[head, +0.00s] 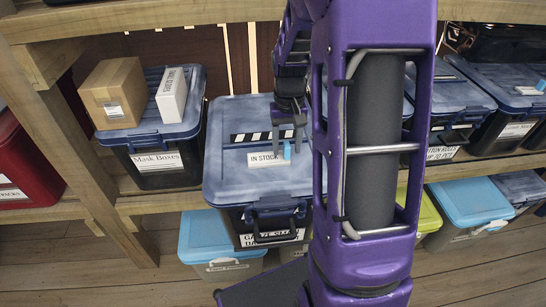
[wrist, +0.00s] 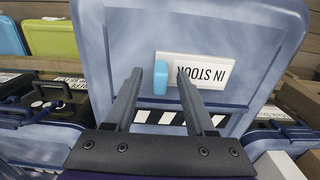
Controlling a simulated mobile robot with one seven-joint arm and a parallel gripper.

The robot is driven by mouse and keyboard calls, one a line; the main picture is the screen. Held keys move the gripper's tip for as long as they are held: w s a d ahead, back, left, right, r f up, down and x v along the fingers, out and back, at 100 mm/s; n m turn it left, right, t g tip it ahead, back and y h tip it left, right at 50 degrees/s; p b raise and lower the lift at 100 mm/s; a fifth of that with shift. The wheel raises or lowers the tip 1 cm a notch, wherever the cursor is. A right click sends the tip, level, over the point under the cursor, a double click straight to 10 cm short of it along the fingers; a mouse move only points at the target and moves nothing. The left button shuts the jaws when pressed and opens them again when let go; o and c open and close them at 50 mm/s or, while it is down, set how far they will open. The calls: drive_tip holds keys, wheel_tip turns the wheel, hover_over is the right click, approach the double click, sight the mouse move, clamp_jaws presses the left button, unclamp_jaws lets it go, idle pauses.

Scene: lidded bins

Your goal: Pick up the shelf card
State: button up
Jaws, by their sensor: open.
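The shelf card (head: 262,159) is a white card reading "IN STOCK" on the blue lid of a large bin. It also shows in the wrist view (wrist: 208,72), with a small light-blue block (wrist: 160,78) at its left part; the block also shows in the head view (head: 287,151). My gripper (wrist: 160,76) is open and empty above the lid. In the wrist view its two fingers appear on either side of the blue block, the right finger overlapping the card. I cannot tell whether they touch it. In the head view my gripper (head: 287,132) is just above the card.
A black-and-white striped strip (head: 257,136) lies on the same lid (head: 225,182). A bin at left, labelled Mask Boxes, carries a cardboard box (head: 113,92) and a white box (head: 172,95). More lidded bins stand at right and below. A wooden post (head: 75,160) stands at left.

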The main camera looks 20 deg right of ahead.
drive_tip(key=shift+c, duration=0.2)
clamp_jaws()
